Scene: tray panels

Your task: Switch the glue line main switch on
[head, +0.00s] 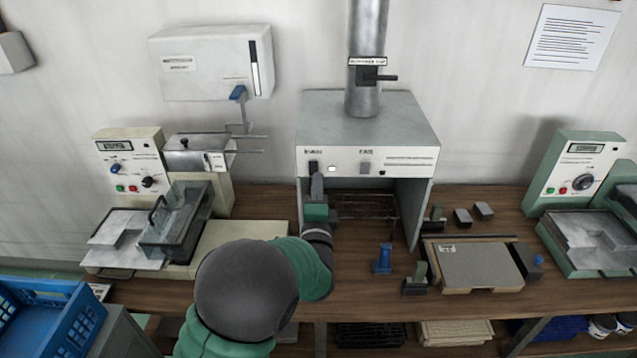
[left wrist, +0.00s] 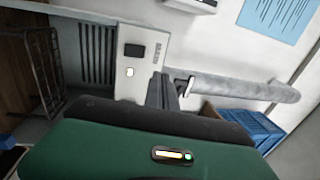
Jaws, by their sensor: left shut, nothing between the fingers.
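The hood's white front panel (head: 400,159) carries a dark rocker switch (head: 313,166) at its left end, under a small label that is too blurred to read surely. A pale lamp (head: 332,169) sits just right of the switch. In the left wrist view the dark switch (left wrist: 134,50) and the lit lamp (left wrist: 129,72) show on the panel, turned sideways. My left gripper (head: 317,178) is shut and empty, its tips just below the switch; I cannot tell whether they touch the panel. The closed fingers (left wrist: 163,90) also show in the wrist view. My right gripper is not in view.
A grey switch (head: 365,167) sits further right on the panel. A metal duct (head: 367,50) rises from the hood. Machines with dials stand left (head: 130,160) and right (head: 575,175). A blue clamp (head: 383,258) and a grey plate (head: 478,265) are on the bench.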

